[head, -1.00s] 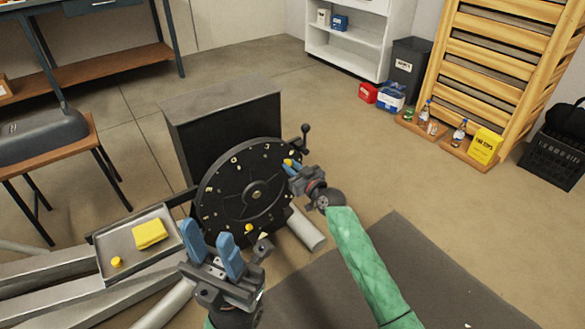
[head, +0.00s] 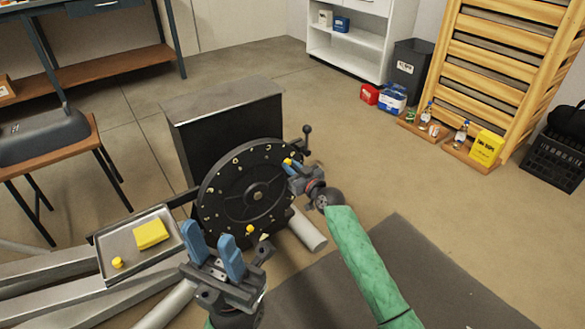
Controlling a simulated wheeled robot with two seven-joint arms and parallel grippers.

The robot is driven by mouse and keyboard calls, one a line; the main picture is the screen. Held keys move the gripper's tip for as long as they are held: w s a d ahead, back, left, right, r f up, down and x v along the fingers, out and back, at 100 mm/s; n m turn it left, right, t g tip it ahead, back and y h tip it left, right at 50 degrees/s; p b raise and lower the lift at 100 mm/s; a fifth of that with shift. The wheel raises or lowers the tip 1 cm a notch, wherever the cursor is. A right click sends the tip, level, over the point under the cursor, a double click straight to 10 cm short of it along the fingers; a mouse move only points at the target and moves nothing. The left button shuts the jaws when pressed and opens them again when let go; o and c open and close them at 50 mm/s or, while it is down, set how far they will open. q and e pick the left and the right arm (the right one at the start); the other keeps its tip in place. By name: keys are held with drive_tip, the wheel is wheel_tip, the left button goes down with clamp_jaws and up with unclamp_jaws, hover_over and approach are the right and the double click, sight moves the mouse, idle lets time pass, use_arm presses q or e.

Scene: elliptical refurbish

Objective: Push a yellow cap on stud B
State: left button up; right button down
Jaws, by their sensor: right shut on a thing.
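A black round disc (head: 232,205) stands tilted in front of a dark box, with small studs and marks around its rim. A yellow cap (head: 249,230) sits at the disc's lower edge. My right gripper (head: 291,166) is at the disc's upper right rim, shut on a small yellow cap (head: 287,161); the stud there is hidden. I cannot read which stud is B. My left gripper (head: 213,250) is open and empty in front of the disc's lower left. Another yellow cap (head: 118,263) lies in the metal tray (head: 128,273) at the left.
A yellow cloth or sponge (head: 151,234) lies in the same tray. A lever with a black knob (head: 306,130) stands at the disc's right. The dark box (head: 225,105) is behind the disc.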

drive_tip(key=c, duration=1.3)
unclamp_jaws()
drive_tip(key=shift+o, duration=0.2)
drive_tip(key=p+v, duration=0.1)
drive_tip(key=v, duration=0.6)
drive_tip(key=shift+s+d, duration=0.2)
drive_tip(key=shift+s, duration=0.05)
